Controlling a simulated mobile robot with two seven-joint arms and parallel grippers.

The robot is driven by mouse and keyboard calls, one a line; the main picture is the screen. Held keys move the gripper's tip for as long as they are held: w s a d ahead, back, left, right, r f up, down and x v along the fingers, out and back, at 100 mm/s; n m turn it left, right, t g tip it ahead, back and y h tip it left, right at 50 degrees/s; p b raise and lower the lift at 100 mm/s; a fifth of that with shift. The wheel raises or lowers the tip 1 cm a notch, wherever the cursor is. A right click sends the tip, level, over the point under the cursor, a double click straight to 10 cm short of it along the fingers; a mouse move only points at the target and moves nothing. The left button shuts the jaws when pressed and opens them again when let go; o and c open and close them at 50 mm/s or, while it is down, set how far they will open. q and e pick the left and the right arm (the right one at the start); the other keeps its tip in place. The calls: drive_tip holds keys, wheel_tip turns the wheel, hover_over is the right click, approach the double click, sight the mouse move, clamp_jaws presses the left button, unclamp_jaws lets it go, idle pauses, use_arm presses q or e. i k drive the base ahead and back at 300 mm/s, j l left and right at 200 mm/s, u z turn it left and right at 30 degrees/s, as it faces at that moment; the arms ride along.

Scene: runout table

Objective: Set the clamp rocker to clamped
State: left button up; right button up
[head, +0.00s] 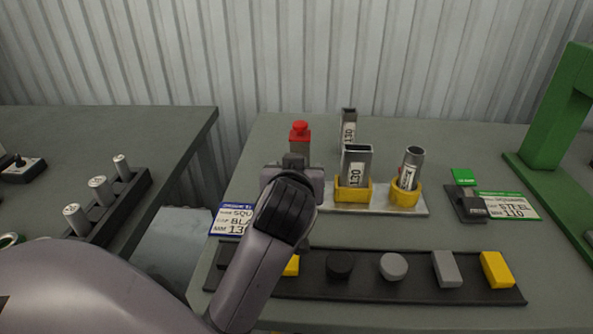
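The clamp rocker (467,204) is a small dark switch at the right of the table. A green plate (463,177) with small, unreadable lettering stands at its back edge. Its lettering and tilt are too small to tell which side is pressed. My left gripper (297,168) is at the left part of the table, well to the left of the rocker and apart from it. Its fingers are mostly hidden behind my wrist, so I cannot tell whether they are open. My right gripper is not in view.
A red knob (300,129) stands just behind my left gripper. Yellow holders (353,191) with metal tubes stand between the gripper and rocker. A black rack (415,290) of plugs lies in front. A STEEL 110 card (512,206) lies beside the rocker, with a green frame (552,125) farther right.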

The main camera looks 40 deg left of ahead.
sight(477, 206)
drive_tip(key=k+l, duration=0.8)
drive_tip(key=k, duration=0.05)
